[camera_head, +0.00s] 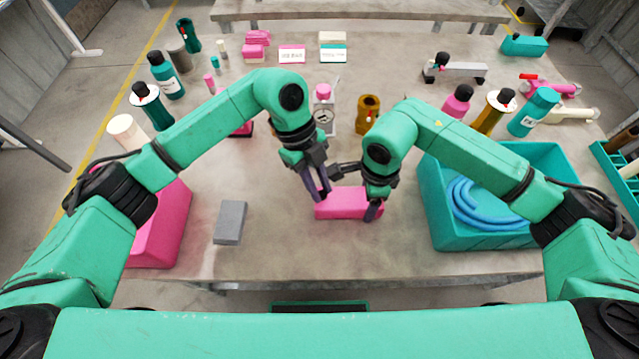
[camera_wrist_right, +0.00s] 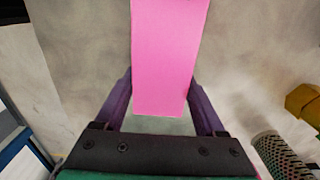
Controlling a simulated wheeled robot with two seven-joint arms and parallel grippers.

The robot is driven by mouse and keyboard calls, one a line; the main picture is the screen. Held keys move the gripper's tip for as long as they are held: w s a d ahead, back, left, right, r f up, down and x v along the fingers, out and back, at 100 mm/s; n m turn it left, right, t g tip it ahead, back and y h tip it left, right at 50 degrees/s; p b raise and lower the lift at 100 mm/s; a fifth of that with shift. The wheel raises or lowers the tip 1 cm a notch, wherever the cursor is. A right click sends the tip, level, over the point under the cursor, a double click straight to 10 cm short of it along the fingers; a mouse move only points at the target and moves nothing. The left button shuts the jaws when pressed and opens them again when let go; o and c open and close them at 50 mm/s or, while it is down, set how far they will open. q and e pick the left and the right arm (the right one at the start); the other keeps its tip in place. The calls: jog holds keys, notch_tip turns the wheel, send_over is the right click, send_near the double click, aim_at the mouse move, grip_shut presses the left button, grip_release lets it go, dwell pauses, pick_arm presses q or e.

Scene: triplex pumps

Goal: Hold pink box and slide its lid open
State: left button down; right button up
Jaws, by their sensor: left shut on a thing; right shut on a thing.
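The pink box (camera_head: 345,205) lies flat near the middle of the table, long side across the picture. My left gripper (camera_head: 325,192) is shut on the box at its left part. My right gripper (camera_head: 372,208) is shut on its right end. In the right wrist view the pink box (camera_wrist_right: 170,55) lies between the two fingers of my right gripper (camera_wrist_right: 165,105), its near end flush and plain. I cannot make out a lid seam or any gap in either view. Parts of the box's top are hidden behind the fingers in the head view.
A teal crate (camera_head: 440,225) with a coiled blue hose (camera_head: 480,208) stands close on the right. A pink bin (camera_head: 165,235) and a grey block (camera_head: 230,222) are on the left. Bottles and small parts stand behind. The table in front of the box is clear.

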dwell(0.7)
pick_arm(q)
jog(key=a, duration=0.6)
jog(key=shift+a, duration=0.4)
jog(key=shift+d, duration=0.1)
jog(key=c, duration=0.7)
grip_release()
jog(key=v, duration=1.2)
